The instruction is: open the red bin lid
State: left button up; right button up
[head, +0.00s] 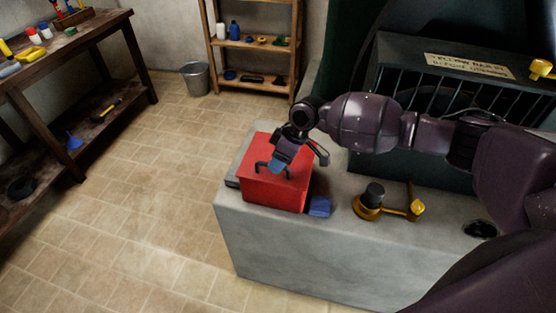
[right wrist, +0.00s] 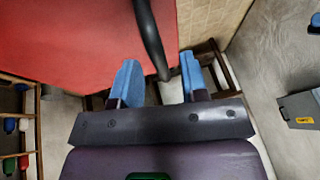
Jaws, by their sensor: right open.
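The red bin (head: 275,193) sits on the grey counter with its red lid (head: 292,153) lying shut on top. The lid fills the upper left of the right wrist view (right wrist: 70,40). A black bar handle (head: 261,166) stands on the lid; in the right wrist view the handle (right wrist: 150,35) runs down from the top edge, its lower end showing between the fingers. My right gripper (head: 276,164) is over the lid at the handle, blue fingers (right wrist: 160,75) apart. Whether they touch the handle I cannot tell. My left gripper is not in view.
On the grey counter (head: 260,240), a blue block (head: 319,207) lies beside the bin and a brass tool with a black knob (head: 374,194) stands to the right. A dark barred housing (head: 440,80) rises behind. A workbench (head: 85,50) stands left; the tiled floor between is clear.

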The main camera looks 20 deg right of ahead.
grip_shut()
dwell(0.3)
jog(key=shift+a+r, duration=0.1)
